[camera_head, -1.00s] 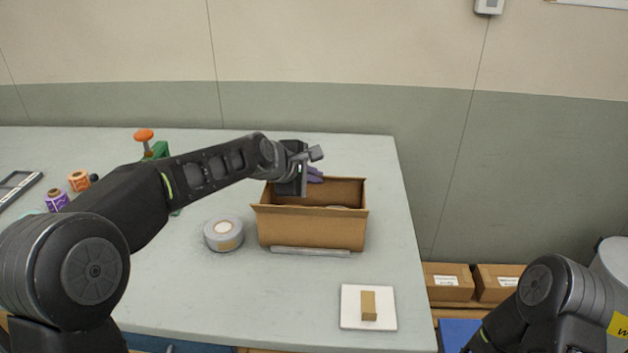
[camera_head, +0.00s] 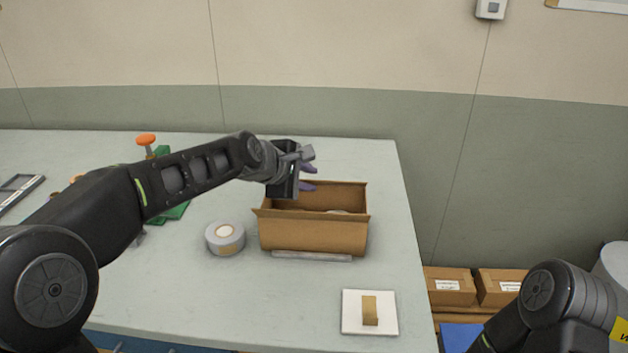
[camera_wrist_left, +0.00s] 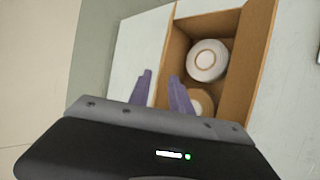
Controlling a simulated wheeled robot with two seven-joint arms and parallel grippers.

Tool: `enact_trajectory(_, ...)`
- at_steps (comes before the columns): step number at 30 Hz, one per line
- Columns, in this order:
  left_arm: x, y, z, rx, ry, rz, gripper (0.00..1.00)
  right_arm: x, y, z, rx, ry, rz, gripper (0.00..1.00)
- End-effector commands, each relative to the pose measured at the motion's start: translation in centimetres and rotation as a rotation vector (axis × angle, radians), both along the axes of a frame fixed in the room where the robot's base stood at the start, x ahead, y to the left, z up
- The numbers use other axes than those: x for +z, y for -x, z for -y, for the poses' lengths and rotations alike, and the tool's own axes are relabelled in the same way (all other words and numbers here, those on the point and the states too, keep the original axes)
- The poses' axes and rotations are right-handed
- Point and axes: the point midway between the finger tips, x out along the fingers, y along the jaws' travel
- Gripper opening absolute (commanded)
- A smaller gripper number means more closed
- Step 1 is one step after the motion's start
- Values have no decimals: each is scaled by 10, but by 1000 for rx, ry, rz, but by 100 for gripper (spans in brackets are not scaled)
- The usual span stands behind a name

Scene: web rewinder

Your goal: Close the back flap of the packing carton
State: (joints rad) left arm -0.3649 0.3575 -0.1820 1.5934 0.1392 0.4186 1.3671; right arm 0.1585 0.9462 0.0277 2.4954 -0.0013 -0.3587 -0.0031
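The brown packing carton (camera_head: 312,236) stands open on the table, and its inside shows in the left wrist view (camera_wrist_left: 222,24). Its back panel (camera_head: 345,194) stands upright; where wall ends and back flap begins I cannot tell. My left gripper (camera_head: 307,178) is at the carton's back left corner, its purple fingers apart. In the left wrist view the gripper (camera_wrist_left: 161,85) has one finger outside the back edge and one on the carton side, apparently not clamped. Rolls (camera_wrist_left: 207,60) lie inside. My right gripper is out of view.
A grey tape roll (camera_head: 225,238) lies left of the carton. A grey bar (camera_head: 312,256) lies along its front. A white pad (camera_head: 354,323) with a small tan block (camera_head: 370,310) is nearer. A green stand with orange knob (camera_head: 146,140) is at left. Table right of the carton is clear.

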Motion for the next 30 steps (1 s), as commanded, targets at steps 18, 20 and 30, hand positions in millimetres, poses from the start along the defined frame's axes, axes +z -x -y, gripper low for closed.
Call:
enact_trajectory(18, 24, 28, -16, 0, 0, -1, 21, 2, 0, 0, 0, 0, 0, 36)
enact_trajectory(20, 26, 27, -17, 3, 0, -2, 17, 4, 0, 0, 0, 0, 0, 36)
enact_trajectory(30, 68, 10, -94, 126, -10, -29, 0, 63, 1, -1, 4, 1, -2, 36)
